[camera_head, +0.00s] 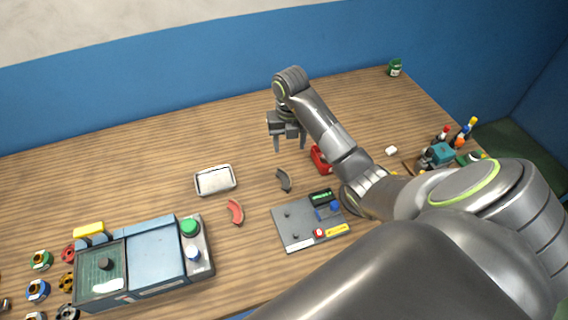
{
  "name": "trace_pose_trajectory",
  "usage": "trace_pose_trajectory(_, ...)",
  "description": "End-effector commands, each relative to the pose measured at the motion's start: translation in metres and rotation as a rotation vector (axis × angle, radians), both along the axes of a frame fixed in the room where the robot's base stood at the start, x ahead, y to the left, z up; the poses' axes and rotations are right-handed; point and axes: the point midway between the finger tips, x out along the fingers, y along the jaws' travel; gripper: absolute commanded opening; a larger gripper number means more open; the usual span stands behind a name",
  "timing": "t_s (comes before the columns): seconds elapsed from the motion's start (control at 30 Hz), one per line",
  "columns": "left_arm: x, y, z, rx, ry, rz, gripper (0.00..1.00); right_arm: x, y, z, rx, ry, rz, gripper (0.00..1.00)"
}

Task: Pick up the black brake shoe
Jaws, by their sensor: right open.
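The black brake shoe (284,180) is a small dark curved piece lying on the wooden table, near the middle of the head view. A red brake shoe (235,212) of similar shape lies to its left and nearer to me. My right gripper (290,146) points down above the table, beyond the black shoe in the picture and apart from it. Its fingers are spread and nothing is between them. My left gripper does not show.
A grey plate (297,234) with small parts lies just in front of the black shoe. A white tray (214,181) is to the left, and a blue-grey box unit (154,258) stands front left. A red object (319,159) sits beside my right arm.

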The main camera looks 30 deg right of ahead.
Motion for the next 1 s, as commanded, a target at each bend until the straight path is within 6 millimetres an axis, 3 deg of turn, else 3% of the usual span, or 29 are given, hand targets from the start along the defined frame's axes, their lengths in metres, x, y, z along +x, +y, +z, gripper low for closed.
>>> trace_pose_trajectory(0.1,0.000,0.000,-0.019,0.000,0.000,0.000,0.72,0.000,0.000,-0.020,0.001,0.000,0.001,0.54)
trace_pose_trajectory(0.8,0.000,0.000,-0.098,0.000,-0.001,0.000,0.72,0.000,0.001,-0.099,0.002,-0.002,0.002,0.54)
trace_pose_trajectory(1.0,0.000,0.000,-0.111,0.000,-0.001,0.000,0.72,0.001,0.001,-0.111,0.002,-0.002,0.002,0.54)
